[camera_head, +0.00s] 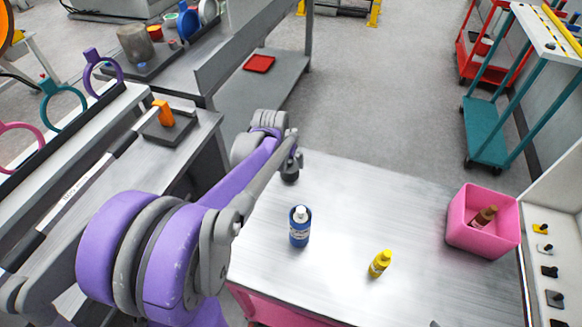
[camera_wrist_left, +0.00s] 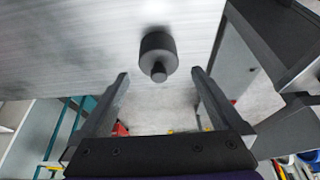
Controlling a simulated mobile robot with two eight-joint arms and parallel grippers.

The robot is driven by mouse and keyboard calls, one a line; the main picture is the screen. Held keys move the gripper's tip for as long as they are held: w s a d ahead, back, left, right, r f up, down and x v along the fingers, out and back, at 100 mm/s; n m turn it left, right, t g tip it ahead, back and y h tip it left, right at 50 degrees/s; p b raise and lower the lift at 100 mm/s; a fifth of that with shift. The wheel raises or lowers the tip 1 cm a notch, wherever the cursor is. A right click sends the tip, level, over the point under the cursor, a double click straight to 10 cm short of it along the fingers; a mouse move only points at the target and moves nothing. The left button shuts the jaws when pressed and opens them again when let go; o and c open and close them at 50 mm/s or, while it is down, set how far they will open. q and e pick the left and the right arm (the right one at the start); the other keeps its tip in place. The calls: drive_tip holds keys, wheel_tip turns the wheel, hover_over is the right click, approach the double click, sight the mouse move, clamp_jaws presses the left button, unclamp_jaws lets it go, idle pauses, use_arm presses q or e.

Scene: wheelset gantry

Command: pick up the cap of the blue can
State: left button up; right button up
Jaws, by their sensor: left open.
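The blue can (camera_head: 299,232) stands upright on the metal-topped table, with a white top (camera_head: 300,212). A dark grey round piece with a smaller knob (camera_wrist_left: 157,48) is on the table near its far left edge; it also shows partly under my arm in the head view (camera_head: 289,176). I cannot tell whether it belongs to the can. My left gripper (camera_wrist_left: 160,74) is open and empty, its two fingers apart, with the dark piece just beyond the fingertips. In the head view the left gripper (camera_head: 293,162) is above the table's far left corner. My right gripper is not in view.
A pink bin (camera_head: 475,243) with a brown bottle (camera_head: 484,217) is at the table's right. A grey bench (camera_head: 205,135) lies to the left. The table's middle (camera_head: 370,205) is clear.

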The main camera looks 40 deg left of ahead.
sight(289, 165)
use_arm(q)
drive_tip(key=x, duration=0.7)
drive_tip(key=shift+d, duration=0.1)
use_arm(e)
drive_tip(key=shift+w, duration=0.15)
